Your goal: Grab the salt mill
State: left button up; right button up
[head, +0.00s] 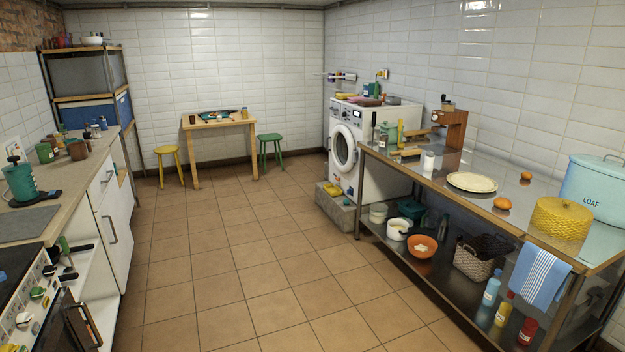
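I cannot tell for sure which object is the salt mill. A small white upright container (428,162) stands on the steel table (400,163) at the right, toward its far half. Small jars and bottles (97,128) stand on the left counter (60,190), too small to identify. A wooden block-like stand (451,127) with a dark top stands at the back of the steel table. Neither of my grippers is in view.
The tiled floor (230,260) between the left counter and the steel table is clear. A washing machine (345,150) stands beyond the steel table, with a grey block (337,210) before it. A small wooden table (218,123) and two stools stand at the back.

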aim_at(428, 163)
jog(key=i, duration=0.95)
jog(key=i+j+z, duration=0.1)
jog(key=i, duration=0.85)
